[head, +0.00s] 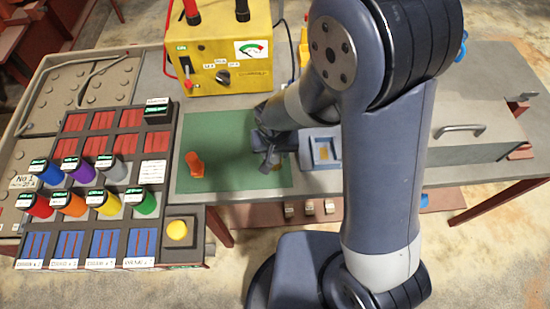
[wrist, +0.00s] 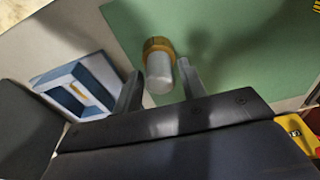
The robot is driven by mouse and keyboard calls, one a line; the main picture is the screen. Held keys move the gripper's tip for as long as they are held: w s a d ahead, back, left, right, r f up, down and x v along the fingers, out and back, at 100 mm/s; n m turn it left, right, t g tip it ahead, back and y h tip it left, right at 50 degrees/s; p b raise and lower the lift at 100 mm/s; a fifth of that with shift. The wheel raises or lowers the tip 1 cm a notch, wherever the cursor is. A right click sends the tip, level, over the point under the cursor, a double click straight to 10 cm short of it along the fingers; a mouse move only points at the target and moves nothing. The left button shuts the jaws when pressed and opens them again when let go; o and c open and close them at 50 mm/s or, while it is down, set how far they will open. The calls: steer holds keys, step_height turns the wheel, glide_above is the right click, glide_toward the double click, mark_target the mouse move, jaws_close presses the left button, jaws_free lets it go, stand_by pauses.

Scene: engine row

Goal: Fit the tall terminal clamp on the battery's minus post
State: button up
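My gripper (head: 270,155) is low over the right part of the green mat (head: 225,125). In the wrist view its two fingers (wrist: 160,85) stand apart. Between them is a grey cylinder with a brass-coloured collar (wrist: 158,72), with narrow gaps seeming to show on both sides. In the head view only a small tan bit of it (head: 277,168) shows beneath my gripper. An orange upright piece (head: 195,164) stands on the mat further left. I cannot clearly identify a battery, a minus post or a terminal clamp.
A yellow charger box (head: 222,50) with a dial stands behind the mat. A panel with coloured cylinders and red and blue slots (head: 100,180) is at left. The mat between orange piece and gripper is clear.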

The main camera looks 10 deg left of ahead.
jaws_close()
steer(key=shift+r, duration=0.1)
